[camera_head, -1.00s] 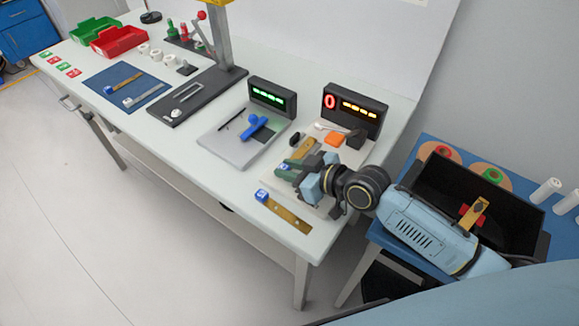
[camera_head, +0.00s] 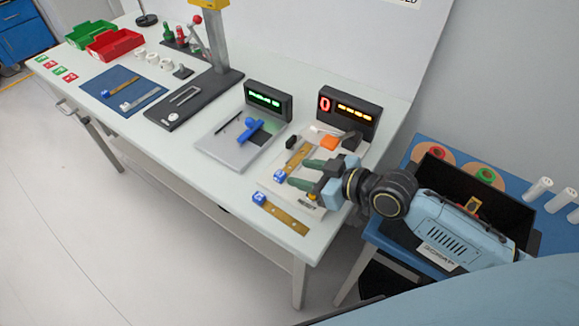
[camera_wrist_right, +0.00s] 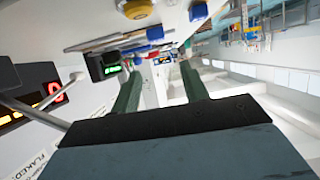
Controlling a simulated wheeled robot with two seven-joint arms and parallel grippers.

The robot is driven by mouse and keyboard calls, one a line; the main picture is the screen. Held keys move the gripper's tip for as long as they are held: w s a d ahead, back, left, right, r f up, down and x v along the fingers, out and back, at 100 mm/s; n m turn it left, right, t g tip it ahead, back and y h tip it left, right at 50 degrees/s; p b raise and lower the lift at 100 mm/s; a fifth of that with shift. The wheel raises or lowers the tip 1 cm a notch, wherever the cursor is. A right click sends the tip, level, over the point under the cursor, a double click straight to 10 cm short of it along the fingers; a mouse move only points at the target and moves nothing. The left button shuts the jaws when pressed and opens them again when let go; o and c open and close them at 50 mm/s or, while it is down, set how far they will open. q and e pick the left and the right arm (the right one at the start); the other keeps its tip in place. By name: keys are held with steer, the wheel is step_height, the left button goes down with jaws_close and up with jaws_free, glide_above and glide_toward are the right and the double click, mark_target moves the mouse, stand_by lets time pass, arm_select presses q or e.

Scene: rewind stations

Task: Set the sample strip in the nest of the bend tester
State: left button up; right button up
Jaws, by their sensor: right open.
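A brass sample strip (camera_head: 296,158) with a blue block (camera_head: 280,175) at its near end lies on the light plate of the right-hand station, taken as the bend tester (camera_head: 274,187). The strip's right side is close to my fingers, and I cannot tell how exactly it sits in the nest. My right gripper (camera_head: 298,174) is open and empty, just right of the strip's near end. Its two green fingers also show apart in the right wrist view (camera_wrist_right: 160,88). A second brass strip (camera_head: 287,219) with a blue block lies on the table in front. My left gripper is not in view.
The tester's display (camera_head: 349,110) shows a red 0 and amber bars. A grey station (camera_head: 225,150) with a green display stands to the left. A black bin (camera_head: 480,195) is on the blue side table.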

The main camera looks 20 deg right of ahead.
steer(key=v, duration=0.6)
steer(key=shift+r, duration=0.15)
